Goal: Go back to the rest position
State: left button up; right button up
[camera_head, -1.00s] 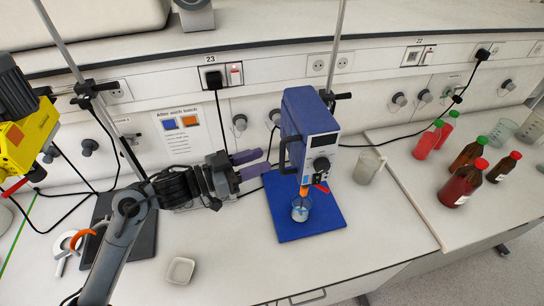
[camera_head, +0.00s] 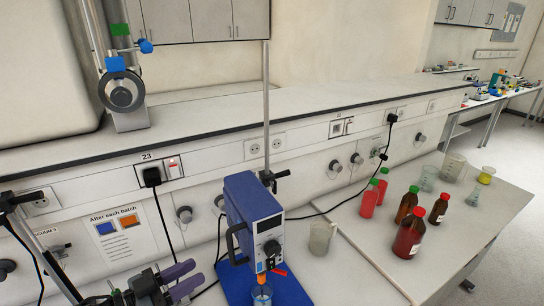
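My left gripper (camera_head: 192,279) is at the bottom of the head view, left of the blue stirring device (camera_head: 254,215). Its two purple fingers point right and stand apart with nothing between them. A gap separates them from the device. The device stands upright on a blue base plate (camera_head: 235,286), with an orange-tipped shaft reaching down to a glass beaker (camera_head: 262,295). The beaker is cut off by the lower picture edge. My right gripper is not in view.
A clear beaker (camera_head: 321,238) stands right of the device. Red bottles (camera_head: 368,200) and brown bottles (camera_head: 409,237) stand on the right bench (camera_head: 455,235). A metal rod (camera_head: 266,120) rises behind the device. A sign (camera_head: 118,234) hangs on the back panel.

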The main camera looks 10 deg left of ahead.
pick_arm(q)
jog(key=s+d+f+n+y, duration=0.3)
jog(key=s+d+f, duration=0.15)
jog(key=f, duration=0.45)
jog(key=s+d+f+n+y, duration=0.25)
jog(key=s+f, duration=0.25)
jog(key=f, duration=0.3)
jog(key=s+a+f+g+y, duration=0.25)
jog(key=s+f+g, duration=0.2)
jog(key=s, duration=0.25)
jog(key=s+a+f+g+y, duration=0.25)
jog(key=s+f+g, duration=0.2)
jog(key=s, duration=0.25)
notch_tip(320, 180, up, 18)
jog(key=p, duration=1.7)
jog(key=shift+w+d+g+y, duration=0.25)
jog(key=shift+d+g+y, duration=0.05)
jog(key=shift+y, duration=0.15)
jog(key=shift+f, duration=0.1)
